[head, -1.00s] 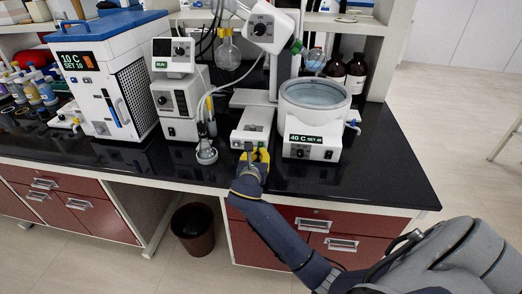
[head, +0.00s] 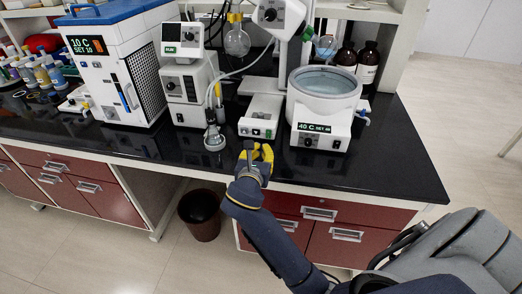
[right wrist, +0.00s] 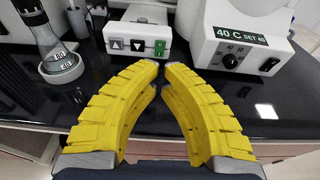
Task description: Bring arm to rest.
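My right gripper (head: 256,152) is over the front part of the black bench, just in front of the rotary evaporator's white base with its button panel (head: 258,130). In the right wrist view its two yellow fingers (right wrist: 162,68) curve inward, with a narrow gap between the tips. Nothing is held between them. The panel, with up and down arrow buttons and a green switch, lies just beyond the tips (right wrist: 137,43). The fingers look apart from it. My left arm and gripper are not in view.
A heating bath (head: 322,95) reading 40 C stands right of the base. A flask-like glass piece (head: 214,138) and a pump unit (head: 187,95) stand to the left, then a chiller (head: 120,70). The bench's right front is clear. A bin (head: 200,215) stands below.

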